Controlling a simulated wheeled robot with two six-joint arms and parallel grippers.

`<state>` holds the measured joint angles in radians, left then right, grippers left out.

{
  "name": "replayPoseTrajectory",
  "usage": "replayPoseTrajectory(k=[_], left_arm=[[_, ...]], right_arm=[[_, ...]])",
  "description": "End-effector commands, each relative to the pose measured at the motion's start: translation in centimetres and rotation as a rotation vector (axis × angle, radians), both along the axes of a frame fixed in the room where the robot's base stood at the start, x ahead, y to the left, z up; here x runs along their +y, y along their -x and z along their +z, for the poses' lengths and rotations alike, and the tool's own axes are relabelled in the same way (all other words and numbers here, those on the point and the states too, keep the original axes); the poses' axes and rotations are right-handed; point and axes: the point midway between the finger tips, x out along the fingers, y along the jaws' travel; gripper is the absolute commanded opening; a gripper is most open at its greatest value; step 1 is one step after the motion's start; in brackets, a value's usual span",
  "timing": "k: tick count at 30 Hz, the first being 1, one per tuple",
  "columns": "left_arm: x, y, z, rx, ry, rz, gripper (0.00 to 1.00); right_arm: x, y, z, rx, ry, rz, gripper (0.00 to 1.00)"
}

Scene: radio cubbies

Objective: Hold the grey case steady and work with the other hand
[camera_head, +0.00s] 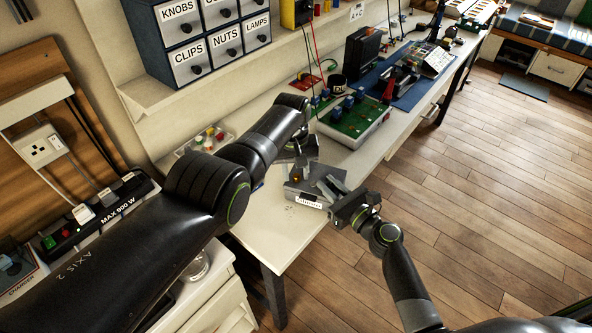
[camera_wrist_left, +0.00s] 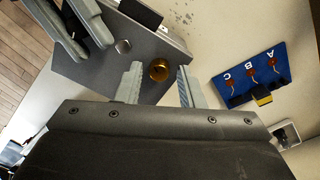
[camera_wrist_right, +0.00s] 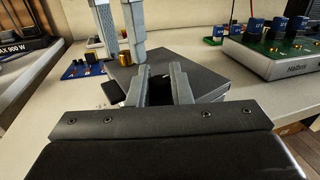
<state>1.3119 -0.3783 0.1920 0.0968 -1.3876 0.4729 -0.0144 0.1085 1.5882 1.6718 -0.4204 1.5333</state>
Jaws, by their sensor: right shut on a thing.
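The grey case (camera_head: 300,192) lies on the bench near its front corner, with a pale label on one side. My right gripper (camera_head: 340,190) is shut on its edge; the right wrist view shows its fingers (camera_wrist_right: 160,88) gripping the dark case (camera_wrist_right: 200,72). The knob also shows in the right wrist view (camera_wrist_right: 125,56), below the left fingers.
A blue board (camera_wrist_left: 250,75) marked A, B, C lies beside the case. A green circuit board unit (camera_head: 355,120) stands further along the bench. A parts tray (camera_head: 205,138) is near the wall, below labelled drawers (camera_head: 205,40). The bench front corner is bare.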

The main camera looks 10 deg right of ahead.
Motion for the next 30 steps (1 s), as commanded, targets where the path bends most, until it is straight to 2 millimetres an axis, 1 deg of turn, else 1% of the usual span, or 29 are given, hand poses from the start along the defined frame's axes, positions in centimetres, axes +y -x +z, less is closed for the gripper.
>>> replayPoseTrajectory(k=[1, 6, 7, 8, 11, 19, 27, 28, 30], left_arm=[[0.01, -0.01, 0.0, 0.0, 0.0, 0.0, 0.28], [0.01, -0.01, 0.0, 0.0, 0.0, 0.0, 0.06], [0.01, -0.01, 0.01, 0.0, 0.0, 0.0, 0.02], [0.01, -0.01, 0.01, 0.0, 0.0, 0.0, 0.0], [0.03, -0.02, 0.02, 0.0, -0.001, -0.007, 0.0], [0.1, -0.04, 0.08, -0.002, -0.001, -0.12, 0.0], [0.15, -0.06, 0.07, -0.002, -0.002, -0.127, 0.0], [0.16, -0.06, 0.07, -0.002, -0.002, -0.127, 0.2], [0.16, -0.06, 0.07, -0.002, -0.002, -0.127, 0.29]], right_arm=[[0.0, 0.02, -0.07, 0.001, 0.001, 0.0, 0.0], [-0.01, 0.02, -0.07, 0.001, 0.001, 0.0, 0.0], [-0.01, 0.02, -0.07, 0.001, 0.001, 0.0, 0.0], [-0.01, 0.02, -0.07, 0.001, 0.001, 0.0, 0.0], [-0.01, 0.02, -0.07, 0.001, 0.001, 0.0, 0.0], [-0.03, 0.02, -0.09, 0.001, 0.002, -0.001, 0.0], [-0.05, 0.03, -0.11, 0.001, 0.002, -0.001, 0.0], [-0.05, 0.03, -0.11, 0.002, 0.002, -0.001, 0.0], [-0.05, 0.03, -0.11, 0.002, 0.002, -0.001, 0.0]])
